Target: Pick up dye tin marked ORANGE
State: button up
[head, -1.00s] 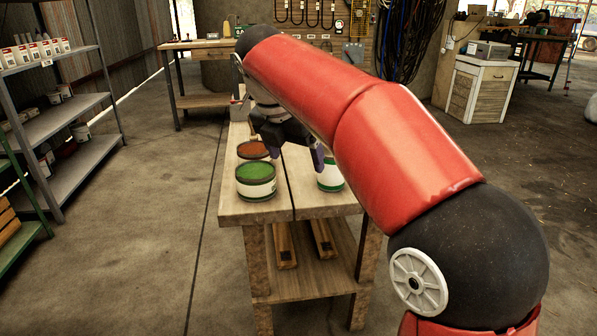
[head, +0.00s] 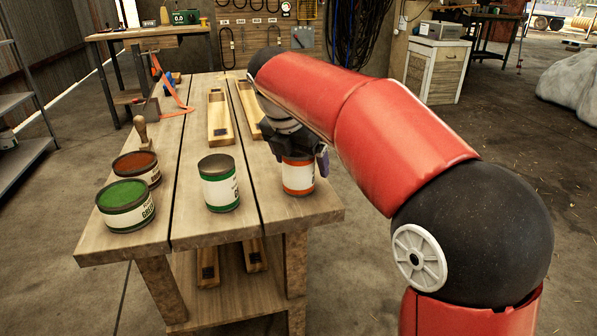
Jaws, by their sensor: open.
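A tin with a white label and orange bands (head: 298,178) stands upright near the table's right front edge. Its label text is not readable from here. My gripper (head: 299,156) is directly over it, pointing down, with a purple fingertip beside the tin's right side. The gripper is open; its other finger and the tin's top are mostly hidden by the hand. Whether the fingers touch the tin, I cannot tell.
A closed green-banded tin (head: 219,186) stands left of the gripper. An open green tin (head: 126,208) and a tin of rusty orange contents (head: 137,169) stand farther left on the wooden table (head: 185,225). Wooden trays (head: 219,118) lie behind.

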jog(key=shift+f, duration=0.1)
jog(key=c, duration=1.2)
jog(key=shift+c, duration=0.4)
